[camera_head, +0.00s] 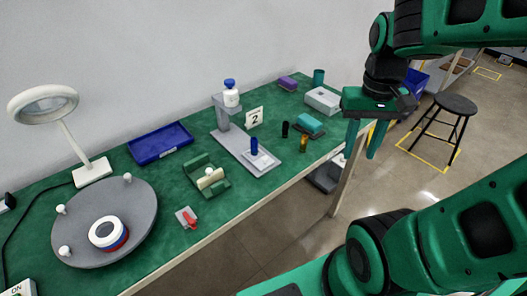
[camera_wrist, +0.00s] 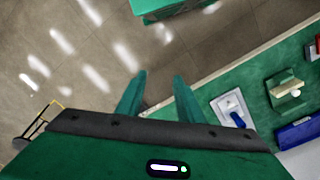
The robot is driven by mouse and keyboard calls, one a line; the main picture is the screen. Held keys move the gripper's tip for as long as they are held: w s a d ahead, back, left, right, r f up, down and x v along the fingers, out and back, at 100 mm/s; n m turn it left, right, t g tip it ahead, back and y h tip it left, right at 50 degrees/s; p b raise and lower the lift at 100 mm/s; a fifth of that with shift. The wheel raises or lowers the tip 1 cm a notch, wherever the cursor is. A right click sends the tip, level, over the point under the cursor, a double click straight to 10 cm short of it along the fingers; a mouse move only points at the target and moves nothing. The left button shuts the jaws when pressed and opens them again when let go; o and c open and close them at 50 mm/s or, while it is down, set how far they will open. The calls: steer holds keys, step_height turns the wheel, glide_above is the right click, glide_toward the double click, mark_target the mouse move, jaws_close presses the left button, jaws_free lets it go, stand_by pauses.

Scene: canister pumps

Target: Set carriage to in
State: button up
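No part is labelled as the carriage. A green cradle (camera_head: 207,180) with a cream roller-like piece (camera_head: 210,178) stands mid-table; it also shows at the right in the wrist view (camera_wrist: 285,90). Behind it, a grey stand (camera_head: 240,148) marked by a "2" card (camera_head: 254,117) carries a white bottle with a blue cap (camera_head: 231,93) on its column and a blue peg (camera_head: 254,147) on its base. The stand's base shows in the wrist view (camera_wrist: 226,106). My gripper (camera_head: 364,142) is open and empty, off the table's right edge, well apart from these things.
A round grey turntable (camera_head: 140,210) holds a white ring stack. A lamp (camera_head: 93,172), a blue tray (camera_head: 160,143), a red-handled switch (camera_head: 188,218) and small blocks share the green table. A black stool (camera_head: 455,105) stands on the floor. The table's front strip is mostly clear.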

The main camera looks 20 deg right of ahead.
steer(key=w+a+n, duration=0.3)
steer(key=w+a, duration=0.5)
steer(key=w, duration=0.4)
steer(key=n, duration=0.3)
glide_above(265, 158)
step_height(265, 158, down, 2)
step_height(265, 158, down, 10)
steer(key=shift+f, duration=0.1)
jaws_close()
